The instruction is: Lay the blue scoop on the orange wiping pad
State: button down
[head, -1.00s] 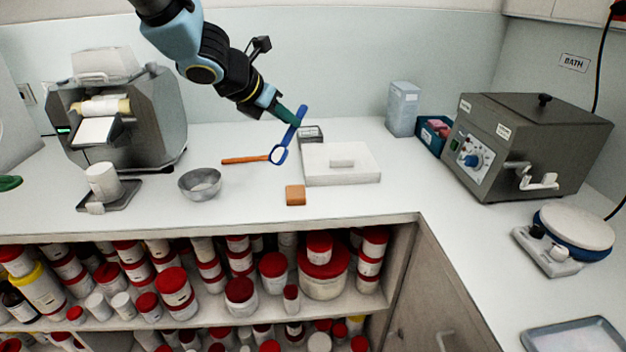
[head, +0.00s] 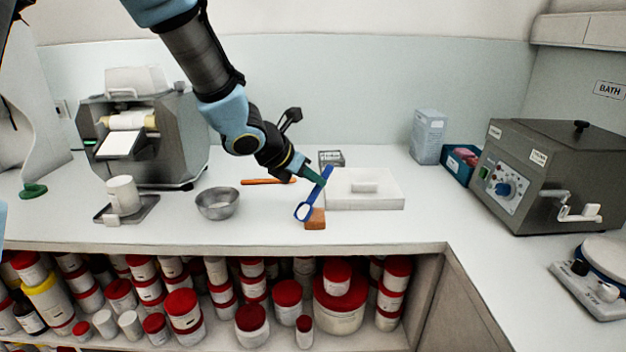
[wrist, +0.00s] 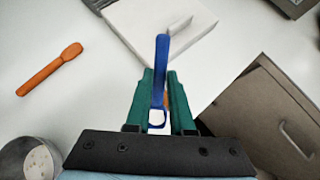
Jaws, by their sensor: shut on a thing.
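The blue scoop (head: 325,180) is held by its handle in my gripper (head: 309,179), which is shut on it. Its ring-shaped bowl end hangs toward the counter's front edge and overlaps the orange wiping pad (head: 316,222) in the head view. I cannot tell whether the scoop touches the pad. In the wrist view the scoop (wrist: 162,62) stands between the two green fingers (wrist: 159,98). Only a sliver of orange shows behind the fingers there; the rest of the pad is hidden.
A white slab with a raised block (head: 385,203) lies just right of the scoop. An orange-handled tool (head: 262,182) lies behind left, and a metal bowl (head: 217,204) stands left. The counter's front edge (head: 230,248) is close to the pad. The bath unit (head: 555,180) stands far right.

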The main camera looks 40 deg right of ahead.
jog(key=shift+f+b, duration=0.35)
jog(key=shift+b, duration=0.1)
jog(key=c, duration=0.8)
grip_release()
jog(key=shift+r, duration=0.1)
jog(key=shift+a+r+p, duration=0.15)
jog(key=shift+r+p, duration=0.35)
jog(key=shift+p, duration=0.05)
jog(key=p+v, duration=0.1)
jog(key=v, duration=1)
jog(key=shift+a+r, duration=0.1)
jog(key=shift+a, duration=0.15)
